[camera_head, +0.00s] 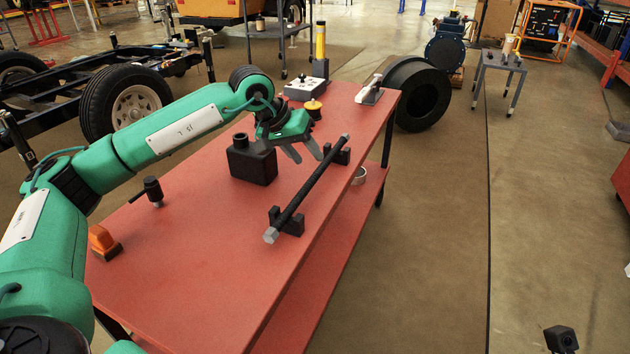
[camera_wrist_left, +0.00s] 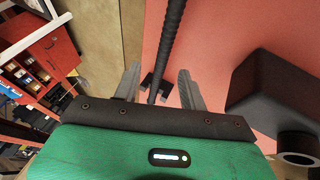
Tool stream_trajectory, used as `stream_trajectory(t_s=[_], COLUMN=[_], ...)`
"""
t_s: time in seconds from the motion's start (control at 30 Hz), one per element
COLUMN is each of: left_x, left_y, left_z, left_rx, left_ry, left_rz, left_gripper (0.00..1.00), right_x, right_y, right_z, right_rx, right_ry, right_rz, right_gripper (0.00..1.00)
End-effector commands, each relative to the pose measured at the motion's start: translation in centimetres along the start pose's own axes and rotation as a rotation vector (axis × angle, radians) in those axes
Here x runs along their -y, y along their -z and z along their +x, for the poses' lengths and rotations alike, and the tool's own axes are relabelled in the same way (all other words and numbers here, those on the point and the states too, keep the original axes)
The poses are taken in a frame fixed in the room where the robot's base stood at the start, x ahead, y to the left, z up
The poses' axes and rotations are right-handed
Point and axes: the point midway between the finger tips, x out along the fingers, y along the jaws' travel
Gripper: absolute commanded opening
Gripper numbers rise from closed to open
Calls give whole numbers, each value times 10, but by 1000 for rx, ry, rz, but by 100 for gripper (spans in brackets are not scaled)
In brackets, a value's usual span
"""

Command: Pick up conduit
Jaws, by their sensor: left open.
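The conduit (camera_head: 310,183) is a long black rod with grey ends. It rests across two black holders (camera_head: 291,222) on the red table. My left gripper (camera_head: 308,158) is open beside the far part of the conduit, with its fingers pointing down toward it. In the left wrist view the conduit (camera_wrist_left: 172,35) runs lengthwise through the gap between the open fingers of the left gripper (camera_wrist_left: 160,76). I cannot tell how far above the rod the fingertips are. My right gripper is not in view.
The red table (camera_head: 190,275) also bears a black canister (camera_head: 253,163) left of the conduit, which shows in the wrist view too (camera_wrist_left: 275,95). The near tabletop is clear.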

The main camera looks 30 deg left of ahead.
Motion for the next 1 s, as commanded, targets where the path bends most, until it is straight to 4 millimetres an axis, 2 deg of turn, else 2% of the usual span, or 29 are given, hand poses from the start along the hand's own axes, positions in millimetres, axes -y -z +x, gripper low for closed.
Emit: stream_trajectory(t_s=[0.33, 0.47, 0.67, 0.77, 0.9, 1.0], left_x=[6, 6, 5, 5, 5, 5], left_y=[-4, -2, -2, -2, -2, -2], left_z=[43, 50, 50, 50, 50, 50], left_rx=[1, -1, 0, 0, 0, -1], left_ry=[-1, 0, 0, 0, 0, -1], left_rz=[0, -1, -1, -1, -1, -1], left_gripper=[42, 42, 42, 27, 0, 0], right_x=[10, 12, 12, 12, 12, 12], right_y=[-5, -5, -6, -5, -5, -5], right_z=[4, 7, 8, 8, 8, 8], right_rx=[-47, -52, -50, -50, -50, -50], right_ry=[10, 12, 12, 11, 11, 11], right_rz=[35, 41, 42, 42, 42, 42], right_gripper=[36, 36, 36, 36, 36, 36])
